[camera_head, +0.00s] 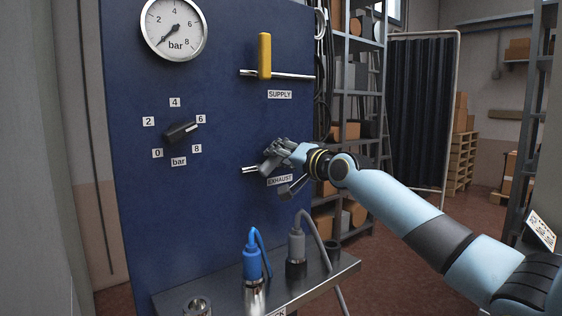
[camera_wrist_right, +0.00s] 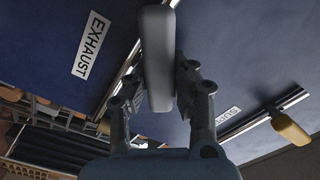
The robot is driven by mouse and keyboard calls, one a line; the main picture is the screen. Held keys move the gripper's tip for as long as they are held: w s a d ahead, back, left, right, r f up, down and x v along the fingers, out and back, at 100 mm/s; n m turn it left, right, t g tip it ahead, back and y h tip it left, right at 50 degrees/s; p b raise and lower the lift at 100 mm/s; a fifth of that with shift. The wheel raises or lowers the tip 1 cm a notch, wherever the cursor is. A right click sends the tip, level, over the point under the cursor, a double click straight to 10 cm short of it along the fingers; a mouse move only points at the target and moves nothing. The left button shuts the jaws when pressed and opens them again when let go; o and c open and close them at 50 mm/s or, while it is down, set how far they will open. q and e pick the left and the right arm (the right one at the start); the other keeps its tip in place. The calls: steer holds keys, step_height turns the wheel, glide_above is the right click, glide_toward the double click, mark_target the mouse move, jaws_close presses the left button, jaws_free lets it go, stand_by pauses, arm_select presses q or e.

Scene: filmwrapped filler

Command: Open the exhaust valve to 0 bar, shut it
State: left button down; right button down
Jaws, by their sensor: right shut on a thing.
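The exhaust valve's grey lever (camera_wrist_right: 157,60) stands between the two fingers of my right gripper (camera_wrist_right: 166,88) in the right wrist view. The gripper is shut on it. In the head view my right gripper (camera_head: 278,156) is at the exhaust pipe (camera_head: 249,170), just above the EXHAUST label (camera_head: 279,181), and hides much of the valve. The lever's exact angle to the pipe is hard to tell. The round gauge (camera_head: 174,27) has its needle at the lower left, near the bottom of the scale. My left gripper is not in view.
The yellow supply lever (camera_head: 264,55) stands upright across its pipe, above the exhaust valve. A black knob (camera_head: 181,131) points toward 6. Below, a metal shelf (camera_head: 335,268) carries a blue plug (camera_head: 251,262) and a grey plug (camera_head: 297,245) with hoses.

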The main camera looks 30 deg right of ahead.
mark_target(257, 147)
steer(key=n, duration=0.1)
steer(key=a+n, duration=0.1)
steer(key=shift+r+n, duration=0.3)
steer(key=shift+n, duration=0.1)
steer(key=n, duration=0.1)
steer(key=a+n+b, duration=0.1)
steer(key=shift+r+n, duration=0.3)
steer(key=shift+n, duration=0.1)
steer(key=shift+s+a+r+n+b, duration=0.15)
steer(key=shift+a+n, duration=0.2)
steer(key=shift+n, duration=0.45)
steer(key=shift+w+a+n+b, duration=0.1)
steer(key=shift+a+n, duration=0.2)
steer(key=shift+n, duration=0.5)
steer(key=shift+s+a+r+n+b, duration=0.15)
steer(key=shift+a+n, duration=0.2)
steer(key=shift+n, duration=0.45)
steer(key=shift+f, duration=0.1)
steer(key=c, duration=1.1)
jaws_free()
steer(key=shift+s+d, duration=0.2)
steer(key=shift+s, duration=2.8)
steer(key=shift+s+d, duration=0.2)
steer(key=shift+s, duration=2.75)
